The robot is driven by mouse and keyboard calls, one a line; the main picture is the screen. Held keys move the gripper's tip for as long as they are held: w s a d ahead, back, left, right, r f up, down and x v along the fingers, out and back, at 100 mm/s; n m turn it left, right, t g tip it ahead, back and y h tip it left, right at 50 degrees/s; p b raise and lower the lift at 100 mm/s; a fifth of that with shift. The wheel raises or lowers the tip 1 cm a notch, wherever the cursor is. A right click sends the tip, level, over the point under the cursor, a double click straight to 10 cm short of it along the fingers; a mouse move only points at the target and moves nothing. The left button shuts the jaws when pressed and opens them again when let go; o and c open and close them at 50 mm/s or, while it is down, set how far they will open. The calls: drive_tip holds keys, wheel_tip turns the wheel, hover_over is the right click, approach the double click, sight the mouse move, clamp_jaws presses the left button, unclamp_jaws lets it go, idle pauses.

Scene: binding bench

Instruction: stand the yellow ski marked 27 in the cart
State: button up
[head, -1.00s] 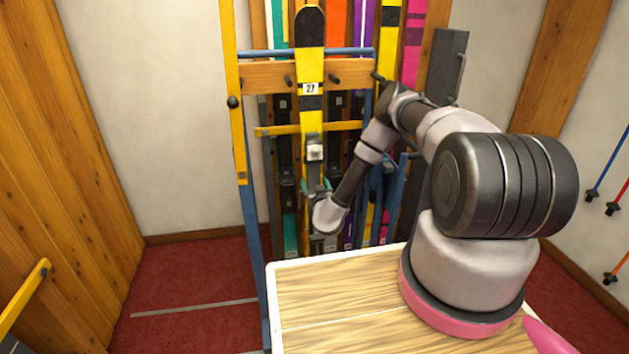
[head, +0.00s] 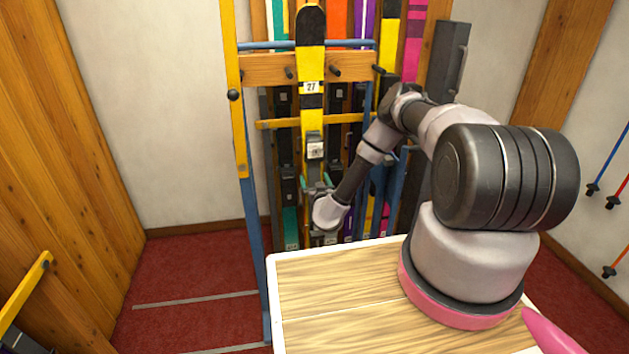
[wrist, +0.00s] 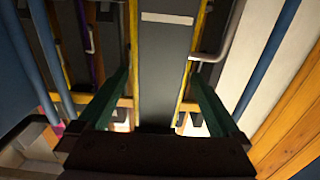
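The yellow ski marked 27 (head: 311,110) stands nearly upright, with a black tip, a white number label and a binding below it. It is in front of a ski rack with a wooden rail (head: 262,70). My gripper (head: 318,186) is on the ski below the binding. The ski's lower end is hidden by my gripper. I cannot identify the cart for certain in these views.
Several other skis stand in the rack, including a pink one (head: 414,50). A white-edged wooden top (head: 330,290) lies in front of it. A yellow bar (head: 25,290) shows at lower left. Red floor (head: 190,265) is clear at left. Poles (head: 607,165) hang at right.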

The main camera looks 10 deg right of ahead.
drive_tip(key=shift+s, duration=0.2)
idle(0.4)
drive_tip(key=s, duration=1.2)
drive_tip(key=shift+s, duration=0.35)
idle(1.1)
drive_tip(key=shift+s, duration=0.1)
drive_tip(key=s, duration=0.4)
drive_tip(key=shift+s, duration=0.3)
idle(0.4)
